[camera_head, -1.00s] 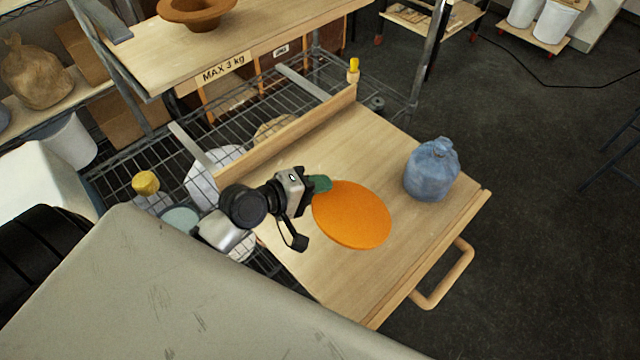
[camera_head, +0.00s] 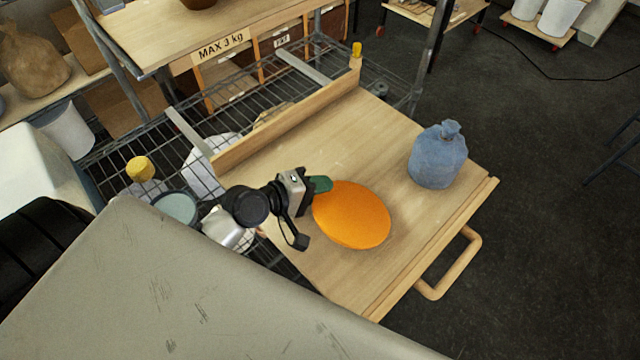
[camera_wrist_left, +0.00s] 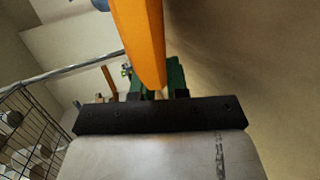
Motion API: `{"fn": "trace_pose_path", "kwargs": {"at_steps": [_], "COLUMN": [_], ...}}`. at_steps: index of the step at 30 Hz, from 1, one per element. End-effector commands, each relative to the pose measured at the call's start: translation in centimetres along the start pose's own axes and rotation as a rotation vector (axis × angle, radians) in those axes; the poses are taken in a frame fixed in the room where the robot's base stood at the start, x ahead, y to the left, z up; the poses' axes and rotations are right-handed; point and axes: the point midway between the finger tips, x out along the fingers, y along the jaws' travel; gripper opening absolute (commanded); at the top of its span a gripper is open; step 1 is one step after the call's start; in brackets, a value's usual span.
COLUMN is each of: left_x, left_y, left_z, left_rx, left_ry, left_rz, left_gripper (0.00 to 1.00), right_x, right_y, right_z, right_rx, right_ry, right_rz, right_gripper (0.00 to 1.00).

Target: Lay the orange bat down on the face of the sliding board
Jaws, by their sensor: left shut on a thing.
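The board is pale wood, pulled out from the rack. In the left wrist view the bat (camera_wrist_left: 140,40) shows nearly edge-on, with the board (camera_wrist_left: 235,60) at right and a dark shadow between them. The bat seems close above the board; I cannot tell whether its far edge touches. My right gripper is not in view.
A blue tied bag (camera_head: 437,156) stands on the board, right of the bat. A raised wooden strip (camera_head: 285,130) runs along the board's back edge. A wooden handle (camera_head: 455,265) sticks out at front right. Bare board lies in front of and behind the bat.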

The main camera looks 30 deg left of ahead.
Motion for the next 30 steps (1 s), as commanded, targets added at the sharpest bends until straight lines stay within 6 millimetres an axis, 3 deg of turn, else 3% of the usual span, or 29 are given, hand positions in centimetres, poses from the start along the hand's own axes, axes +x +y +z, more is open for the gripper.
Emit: {"fn": "trace_pose_path", "kwargs": {"at_steps": [6,7,13,23,30], "left_x": [0.0,0.0,0.0,-0.4,-4.3], "left_y": [0.0,0.0,0.0,-0.1,-0.4], "left_z": [0.0,0.0,0.0,0.0,0.0], "left_rx": [0.000,0.000,0.000,0.001,0.004], "left_ry": [0.000,0.000,0.000,0.001,0.001], "left_rz": [0.001,0.001,0.001,-0.001,-0.004], "left_gripper": [0.00,0.16,0.44,0.44,0.44], "right_x": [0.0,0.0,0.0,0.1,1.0], "right_y": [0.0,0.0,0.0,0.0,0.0], "right_z": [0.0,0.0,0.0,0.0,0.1], "right_rx": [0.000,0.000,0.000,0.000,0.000], "right_ry": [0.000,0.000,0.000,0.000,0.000], "right_rz": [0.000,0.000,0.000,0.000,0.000], "right_gripper": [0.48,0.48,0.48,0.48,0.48]}}
